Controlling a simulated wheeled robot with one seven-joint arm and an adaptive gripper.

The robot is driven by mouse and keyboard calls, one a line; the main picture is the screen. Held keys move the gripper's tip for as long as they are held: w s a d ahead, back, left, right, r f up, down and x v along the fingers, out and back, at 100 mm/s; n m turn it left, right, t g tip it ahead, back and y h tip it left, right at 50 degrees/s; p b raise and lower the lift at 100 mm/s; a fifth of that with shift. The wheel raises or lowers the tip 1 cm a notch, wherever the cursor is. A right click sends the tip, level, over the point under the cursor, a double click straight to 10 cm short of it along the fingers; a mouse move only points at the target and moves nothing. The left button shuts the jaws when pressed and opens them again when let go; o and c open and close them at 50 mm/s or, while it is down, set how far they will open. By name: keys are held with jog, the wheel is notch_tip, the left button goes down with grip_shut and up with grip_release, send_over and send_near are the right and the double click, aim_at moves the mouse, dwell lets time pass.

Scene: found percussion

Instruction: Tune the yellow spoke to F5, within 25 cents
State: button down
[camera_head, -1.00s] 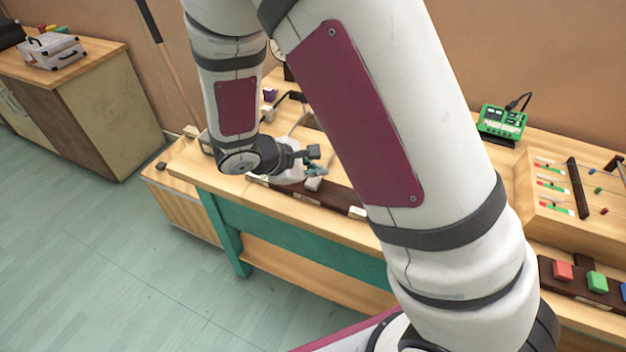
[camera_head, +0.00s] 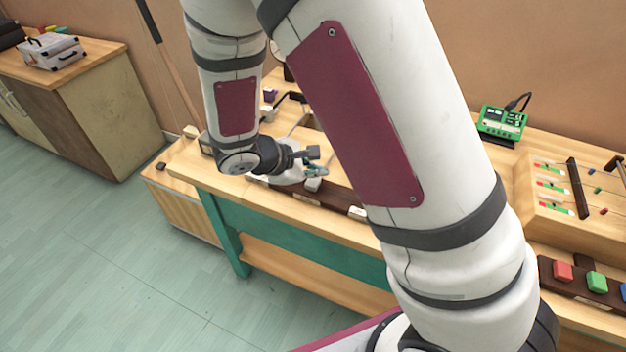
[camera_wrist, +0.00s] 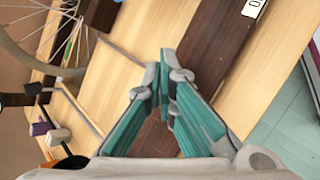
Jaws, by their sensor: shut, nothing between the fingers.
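Part of a spoked wheel (camera_wrist: 22,62) shows at the upper left of the wrist view, with thin pale spokes fanning from a dark hub. Small coloured marks sit on some spokes, but I cannot clearly single out the yellow spoke. My gripper (camera_wrist: 169,72), with teal fingers, is shut and empty over the bench, apart from the wheel and to its right in the wrist view. In the head view my gripper (camera_head: 318,169) is small, above the bench's front part. My arm hides much of the bench behind it there.
A dark wooden strip (camera_wrist: 200,48) with a white label runs along the bench under my gripper. A purple block (camera_wrist: 40,129) and a pale knob lie at the wrist view's left.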

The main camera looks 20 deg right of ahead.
aim_at(315, 183)
jog(key=shift+f, duration=0.2)
jog(key=shift+f+b, duration=0.25)
jog(key=shift+b, duration=0.25)
jog(key=shift+f+b, duration=0.55)
dwell(0.6)
jog(key=shift+r, duration=0.1)
jog(key=shift+r+p, duration=0.75)
jog(key=shift+r, duration=0.15)
jog(key=shift+r+p, duration=1.7)
jog(key=shift+r, duration=0.8)
jog(key=shift+r, duration=0.1)
dwell(1.4)
